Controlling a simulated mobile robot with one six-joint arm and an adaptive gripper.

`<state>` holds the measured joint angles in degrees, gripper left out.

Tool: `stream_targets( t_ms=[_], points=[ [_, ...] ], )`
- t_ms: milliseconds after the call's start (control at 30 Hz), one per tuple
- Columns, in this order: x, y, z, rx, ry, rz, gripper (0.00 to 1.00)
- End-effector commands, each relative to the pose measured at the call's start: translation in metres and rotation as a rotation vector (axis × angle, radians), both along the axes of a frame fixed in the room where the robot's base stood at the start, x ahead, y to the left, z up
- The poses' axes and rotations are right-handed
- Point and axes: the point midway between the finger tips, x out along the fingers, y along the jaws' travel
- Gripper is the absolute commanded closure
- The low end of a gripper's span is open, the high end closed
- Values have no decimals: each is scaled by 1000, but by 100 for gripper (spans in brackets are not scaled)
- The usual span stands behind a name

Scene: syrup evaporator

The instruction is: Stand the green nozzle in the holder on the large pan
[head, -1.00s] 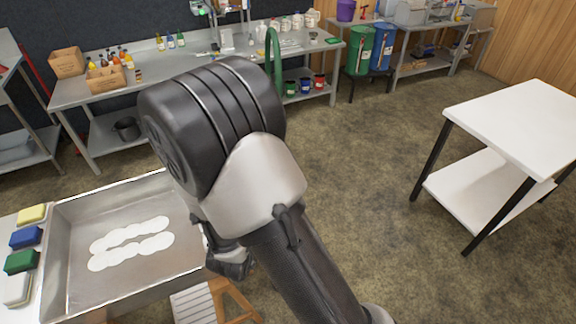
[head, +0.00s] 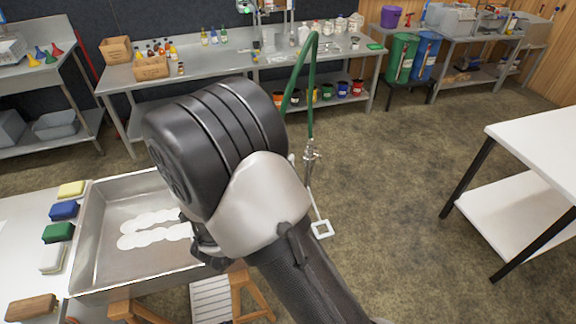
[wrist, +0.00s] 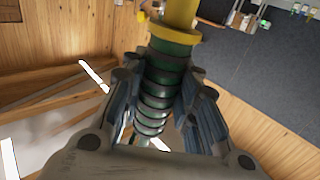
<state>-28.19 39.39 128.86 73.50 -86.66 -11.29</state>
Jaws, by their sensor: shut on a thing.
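In the wrist view my gripper (wrist: 155,125) is shut on the green nozzle (wrist: 172,75), a dark green ribbed body with a yellow collar and yellow upper end. In the head view my arm hides the gripper and nozzle. A green hose (head: 312,85) arches up from behind the arm and down to a metal fitting, with a thin rod and a white square frame (head: 322,229) below it. The large metal pan (head: 110,278) is at the lower left, partly behind my arm, with white round patches inside. I cannot make out a holder on the pan's visible part.
Yellow, blue, green and white blocks (head: 62,210) line the pan's left side. A white table (head: 535,140) is at the right. A grey bench (head: 225,65) runs along the back. The floor between is clear.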

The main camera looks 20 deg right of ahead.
Motion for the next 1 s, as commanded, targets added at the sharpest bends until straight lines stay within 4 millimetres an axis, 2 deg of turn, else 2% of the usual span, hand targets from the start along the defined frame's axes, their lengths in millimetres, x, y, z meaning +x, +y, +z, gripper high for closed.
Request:
stream_targets(
  t_ms=[1000],
  points=[
    [37, 73, -4, 1, -2, 1, 98]
  ],
)
